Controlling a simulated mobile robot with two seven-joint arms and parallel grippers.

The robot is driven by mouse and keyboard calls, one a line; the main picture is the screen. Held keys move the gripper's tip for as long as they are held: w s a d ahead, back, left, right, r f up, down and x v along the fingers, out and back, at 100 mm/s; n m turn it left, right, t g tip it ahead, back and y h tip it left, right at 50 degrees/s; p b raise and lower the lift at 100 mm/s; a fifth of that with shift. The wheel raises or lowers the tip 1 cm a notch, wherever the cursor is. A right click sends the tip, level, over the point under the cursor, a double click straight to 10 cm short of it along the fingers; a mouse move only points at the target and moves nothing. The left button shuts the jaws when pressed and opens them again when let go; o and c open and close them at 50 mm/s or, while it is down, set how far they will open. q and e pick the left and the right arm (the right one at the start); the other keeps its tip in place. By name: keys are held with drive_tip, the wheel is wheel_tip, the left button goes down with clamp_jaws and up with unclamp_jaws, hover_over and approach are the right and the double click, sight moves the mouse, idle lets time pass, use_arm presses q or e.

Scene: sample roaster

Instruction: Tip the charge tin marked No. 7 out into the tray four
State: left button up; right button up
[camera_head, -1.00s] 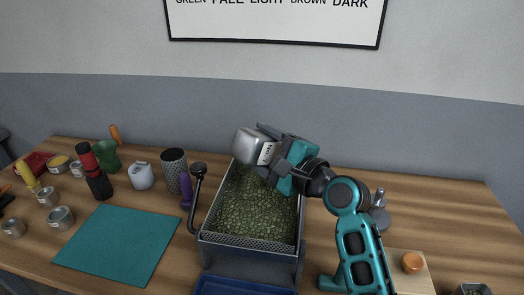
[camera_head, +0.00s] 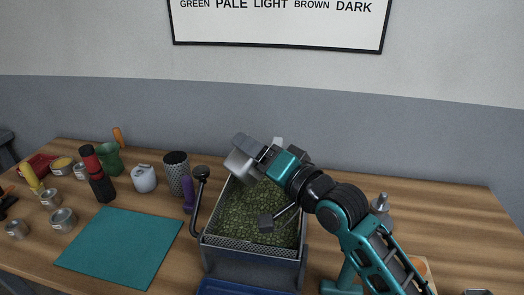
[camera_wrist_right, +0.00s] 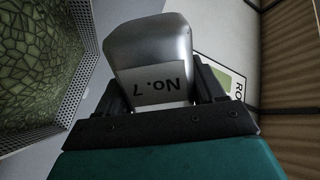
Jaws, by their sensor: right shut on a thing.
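My right gripper (camera_head: 262,158) is shut on a silver tin (camera_head: 241,166), over the back left part of a deep grey tray (camera_head: 250,254). The tin is tilted. The wrist view shows the tin (camera_wrist_right: 150,50) between the fingers, with its label "No. 7" (camera_wrist_right: 165,90) upside down. The tin's mouth and contents are hidden, and no falling beans can be made out. Green beans (camera_head: 245,205) cover the tray's floor; they also show at the left of the wrist view (camera_wrist_right: 40,60). My left gripper is not in view.
A black-knobbed lever (camera_head: 198,190) stands at the tray's left side. Left of it are a purple-handled tool (camera_head: 188,192), a dark mesh cup (camera_head: 177,172), a white jug (camera_head: 144,178) and several small tins (camera_head: 63,220). A teal mat (camera_head: 120,245) lies bare.

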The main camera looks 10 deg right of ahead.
drive_tip(key=n+b, duration=0.4)
drive_tip(key=n, duration=0.1)
drive_tip(key=shift+r, duration=0.2)
drive_tip(key=shift+r+n+p, duration=0.35)
drive_tip(key=shift+n+p, duration=0.35)
drive_tip(key=shift+n, duration=0.2)
drive_tip(key=n, duration=0.2)
drive_tip(key=shift+d+f+n+p, duration=0.15)
drive_tip(key=shift+n+p, duration=0.25)
drive_tip(key=shift+w+f+n, duration=0.1)
drive_tip(key=shift+f+n, duration=0.05)
drive_tip(key=shift+n, duration=0.45)
drive_tip(key=shift+d, duration=0.15)
